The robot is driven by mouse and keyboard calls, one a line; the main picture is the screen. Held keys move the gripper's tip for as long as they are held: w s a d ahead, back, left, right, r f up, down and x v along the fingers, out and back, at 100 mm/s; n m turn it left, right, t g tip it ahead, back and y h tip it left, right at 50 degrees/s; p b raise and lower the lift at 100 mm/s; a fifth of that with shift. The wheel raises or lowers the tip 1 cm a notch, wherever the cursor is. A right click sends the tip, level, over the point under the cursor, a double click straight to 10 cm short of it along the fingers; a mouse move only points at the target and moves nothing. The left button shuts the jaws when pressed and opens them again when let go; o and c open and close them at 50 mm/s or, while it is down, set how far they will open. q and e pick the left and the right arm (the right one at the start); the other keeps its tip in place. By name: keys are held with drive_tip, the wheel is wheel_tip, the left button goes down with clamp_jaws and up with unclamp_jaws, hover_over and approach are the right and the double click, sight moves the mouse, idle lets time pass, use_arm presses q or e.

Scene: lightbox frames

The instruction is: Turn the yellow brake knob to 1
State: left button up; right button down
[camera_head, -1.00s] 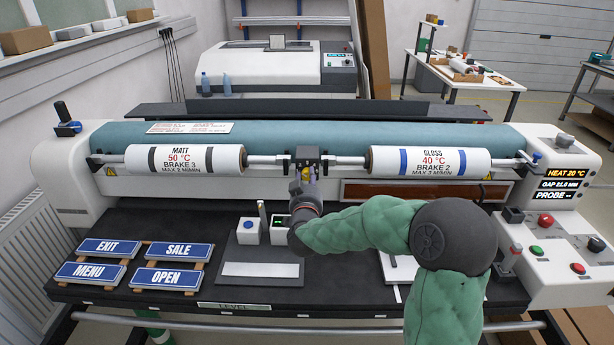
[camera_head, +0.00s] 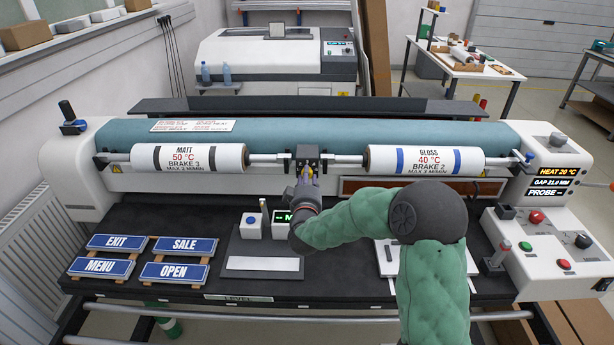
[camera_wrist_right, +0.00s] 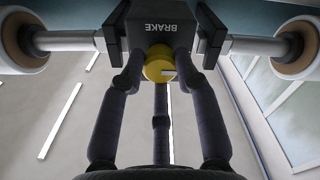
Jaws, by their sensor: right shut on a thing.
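The yellow brake knob (camera_wrist_right: 158,64) sticks out of the black block marked BRAKE (camera_wrist_right: 160,28) in the right wrist view. A short white mark shows on its face, pointing to the right in that picture. My right gripper (camera_wrist_right: 160,78) has its dark fingers around the knob and is shut on it. In the head view the brake block (camera_head: 308,156) sits between the two rolls, with my right gripper (camera_head: 307,186) at its front. The gripper mostly hides the knob there, and no number scale is readable. My left gripper is not in view.
The MATT roll (camera_head: 188,158), labelled BRAKE 3, and the GLOSS roll (camera_head: 426,160), labelled BRAKE 2, flank the block on a shaft. Signs (camera_head: 145,257), a small display (camera_head: 284,224) and a control box (camera_head: 548,248) stand below. Dark bench surface (camera_head: 220,215) is bare in places.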

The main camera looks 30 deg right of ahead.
idle(0.4)
drive_tip(key=c, duration=0.9)
unclamp_jaws()
drive_tip(key=shift+a, duration=0.1)
drive_tip(key=v, duration=1.2)
